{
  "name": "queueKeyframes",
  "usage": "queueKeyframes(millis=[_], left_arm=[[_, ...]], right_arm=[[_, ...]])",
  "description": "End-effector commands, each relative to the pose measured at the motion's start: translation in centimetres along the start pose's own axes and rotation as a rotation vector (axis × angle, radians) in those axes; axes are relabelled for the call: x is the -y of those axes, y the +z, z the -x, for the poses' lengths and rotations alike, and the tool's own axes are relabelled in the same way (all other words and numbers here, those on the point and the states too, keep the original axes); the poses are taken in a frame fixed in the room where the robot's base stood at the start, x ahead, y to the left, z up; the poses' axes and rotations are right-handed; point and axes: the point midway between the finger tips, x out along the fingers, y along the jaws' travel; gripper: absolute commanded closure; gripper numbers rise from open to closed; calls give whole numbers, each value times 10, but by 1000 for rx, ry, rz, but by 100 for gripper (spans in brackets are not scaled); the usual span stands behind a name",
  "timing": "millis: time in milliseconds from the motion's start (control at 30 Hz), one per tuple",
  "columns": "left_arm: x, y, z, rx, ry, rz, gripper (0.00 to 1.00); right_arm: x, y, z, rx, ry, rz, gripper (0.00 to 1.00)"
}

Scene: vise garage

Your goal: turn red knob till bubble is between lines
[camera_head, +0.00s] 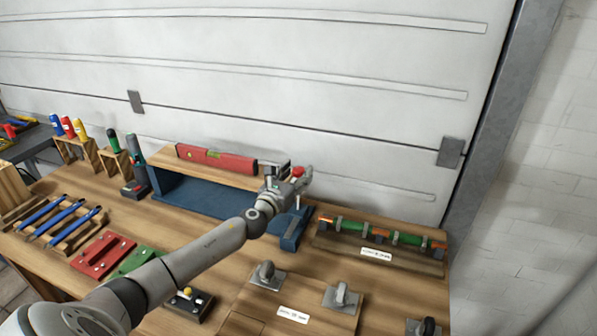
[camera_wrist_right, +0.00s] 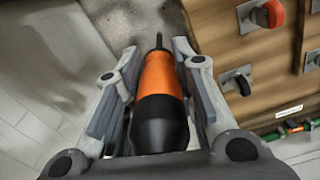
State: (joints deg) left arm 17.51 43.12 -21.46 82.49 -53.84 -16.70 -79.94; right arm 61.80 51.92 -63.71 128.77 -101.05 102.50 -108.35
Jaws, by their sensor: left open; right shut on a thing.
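A red spirit level (camera_head: 216,159) with a yellow-green vial (camera_head: 214,154) lies on a wooden board (camera_head: 190,150) over a blue base (camera_head: 200,193). The bubble is too small to place against the lines. A small red knob (camera_head: 297,172) shows at the right end of this assembly. My left gripper (camera_head: 292,182) is open around or right beside the knob; contact cannot be told. My right gripper (camera_wrist_right: 155,95) is shut on an orange and black tool (camera_wrist_right: 160,80) with a thin dark tip. My right gripper is not visible in the head view.
A rack with a green and orange pipe (camera_head: 385,233) stands right of the blue base. Toggle clamps (camera_head: 265,274) sit on the bench front. Blue tools (camera_head: 62,221), red (camera_head: 103,252) and green plates (camera_head: 140,260) lie left. A garage door (camera_head: 250,85) closes off the back.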

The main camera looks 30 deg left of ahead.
Motion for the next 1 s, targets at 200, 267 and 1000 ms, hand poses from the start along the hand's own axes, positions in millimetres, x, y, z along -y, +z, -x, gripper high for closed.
queueKeyframes(millis=[200,267,1000], left_arm=[[1,0,-13,-1,-1,1,47],[1,0,-14,-1,-1,1,47],[1,0,-14,-1,3,1,94]], right_arm=[[0,0,0,0,0,0,99],[0,0,0,0,0,0,99],[0,0,1,0,0,0,99]])
